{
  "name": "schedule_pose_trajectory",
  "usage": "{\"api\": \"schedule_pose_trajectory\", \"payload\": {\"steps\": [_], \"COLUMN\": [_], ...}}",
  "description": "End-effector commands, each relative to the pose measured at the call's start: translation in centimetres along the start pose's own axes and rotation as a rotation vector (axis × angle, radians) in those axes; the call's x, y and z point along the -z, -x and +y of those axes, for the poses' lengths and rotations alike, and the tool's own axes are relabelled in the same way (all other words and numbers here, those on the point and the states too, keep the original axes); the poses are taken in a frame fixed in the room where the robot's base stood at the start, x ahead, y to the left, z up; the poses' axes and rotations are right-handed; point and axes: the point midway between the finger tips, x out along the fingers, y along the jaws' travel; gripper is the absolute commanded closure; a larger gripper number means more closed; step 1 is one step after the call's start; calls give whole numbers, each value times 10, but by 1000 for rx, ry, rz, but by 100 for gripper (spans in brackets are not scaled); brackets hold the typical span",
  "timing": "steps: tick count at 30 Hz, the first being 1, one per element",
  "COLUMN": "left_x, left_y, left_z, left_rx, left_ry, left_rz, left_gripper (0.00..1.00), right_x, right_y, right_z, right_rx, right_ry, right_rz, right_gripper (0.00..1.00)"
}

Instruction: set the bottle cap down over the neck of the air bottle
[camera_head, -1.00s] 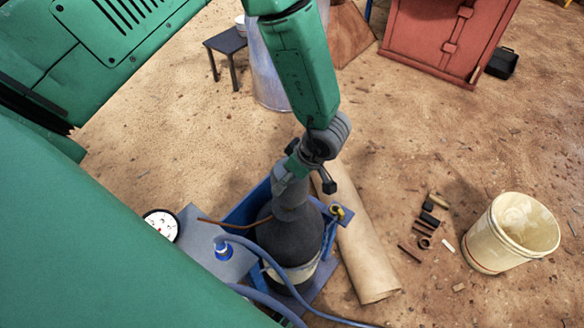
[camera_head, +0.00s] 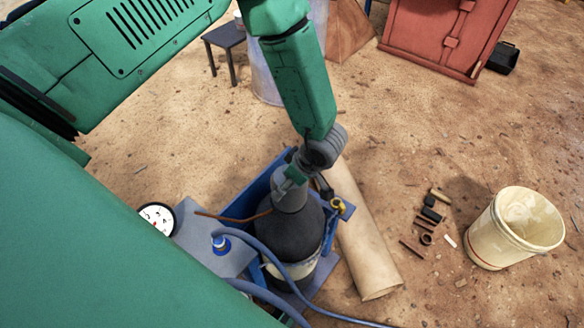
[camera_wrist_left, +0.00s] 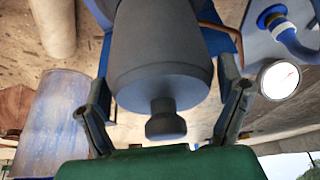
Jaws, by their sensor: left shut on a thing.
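The bottle cap (camera_head: 290,197) is a grey cylinder with a small knob on its end, standing nearly upright at the top of the dark air bottle (camera_head: 290,236). My left gripper (camera_head: 293,174) is shut on the cap from above. In the left wrist view the cap (camera_wrist_left: 163,68) and its knob lie between the two fingers of my left gripper (camera_wrist_left: 166,92). The bottle's neck is hidden by the cap, so I cannot tell whether the cap is fully seated. My right gripper is not in view.
A blue stand (camera_head: 252,196) surrounds the bottle, with a gauge (camera_head: 157,218), a blue hose (camera_head: 268,254) and a brass valve (camera_head: 338,206) close by. A rolled sheet (camera_head: 367,245) lies to the right. A bucket (camera_head: 514,228) and small scraps lie farther right on open ground.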

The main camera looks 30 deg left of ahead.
Motion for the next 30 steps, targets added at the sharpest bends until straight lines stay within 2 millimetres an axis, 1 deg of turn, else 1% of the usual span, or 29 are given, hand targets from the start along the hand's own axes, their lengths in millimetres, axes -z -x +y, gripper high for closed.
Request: {"api": "schedule_pose_trajectory", "payload": {"steps": [4,14,15,25,28,30], "left_x": [-1,-2,-2,-2,-2,-2], "left_y": [-4,-4,-4,-2,8,20], "left_z": [0,0,0,0,1,2], "left_rx": [-1,-1,-1,0,-1,-3], "left_ry": [1,0,0,0,0,1], "left_rz": [0,1,1,0,0,-1], "left_gripper": [54,54,0,0,0,0], "right_x": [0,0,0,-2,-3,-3], "right_y": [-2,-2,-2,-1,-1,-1], "right_z": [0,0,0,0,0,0], "right_rx": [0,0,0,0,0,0], "right_ry": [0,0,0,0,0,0], "right_rz": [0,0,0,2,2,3], "right_gripper": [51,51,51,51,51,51]}}
